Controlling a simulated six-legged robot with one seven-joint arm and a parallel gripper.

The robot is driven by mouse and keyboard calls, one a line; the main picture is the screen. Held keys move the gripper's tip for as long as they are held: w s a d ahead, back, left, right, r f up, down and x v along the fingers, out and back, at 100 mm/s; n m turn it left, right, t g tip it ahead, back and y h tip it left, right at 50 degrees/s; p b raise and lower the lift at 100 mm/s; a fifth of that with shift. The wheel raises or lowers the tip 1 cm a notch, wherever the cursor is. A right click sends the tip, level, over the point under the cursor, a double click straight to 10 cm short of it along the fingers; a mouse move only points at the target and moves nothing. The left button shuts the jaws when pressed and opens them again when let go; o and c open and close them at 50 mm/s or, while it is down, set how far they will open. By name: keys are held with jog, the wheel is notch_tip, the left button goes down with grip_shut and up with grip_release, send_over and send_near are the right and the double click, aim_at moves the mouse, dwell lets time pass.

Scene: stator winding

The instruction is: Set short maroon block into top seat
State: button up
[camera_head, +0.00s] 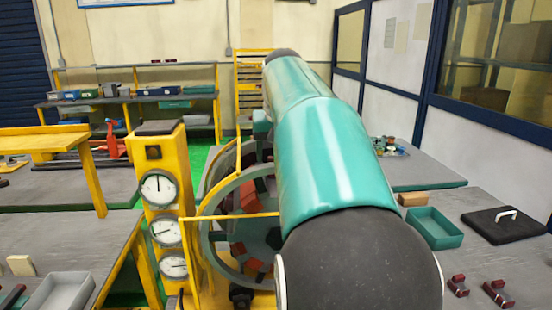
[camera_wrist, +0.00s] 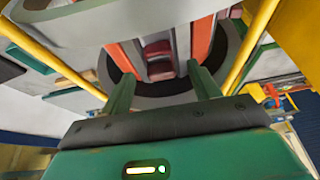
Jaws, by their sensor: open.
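My gripper (camera_wrist: 160,73) shows in the wrist view with its two green fingers apart. A maroon block (camera_wrist: 158,50) shows beyond and between the fingertips, in a slot between two grey teeth of the stator. The fingers do not visibly touch it. Orange-red blocks (camera_wrist: 203,40) fill the slots on either side. In the head view the round grey stator frame (camera_head: 203,225) stands left of my arm, with red blocks (camera_head: 249,195) inside it. My arm hides the gripper and much of the stator there. Two small maroon pieces (camera_head: 458,285) (camera_head: 497,293) lie on the right table.
Yellow bars (camera_wrist: 55,57) run close to both sides of the gripper. A yellow gauge post (camera_head: 160,200) stands left of the stator. The right table holds a green tray (camera_head: 435,228), a black lidded item (camera_head: 503,225) and a tan block (camera_head: 412,199).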

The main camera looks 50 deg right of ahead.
jog(key=v, duration=1.1)
jog(key=shift+s+r, duration=0.15)
dwell(0.3)
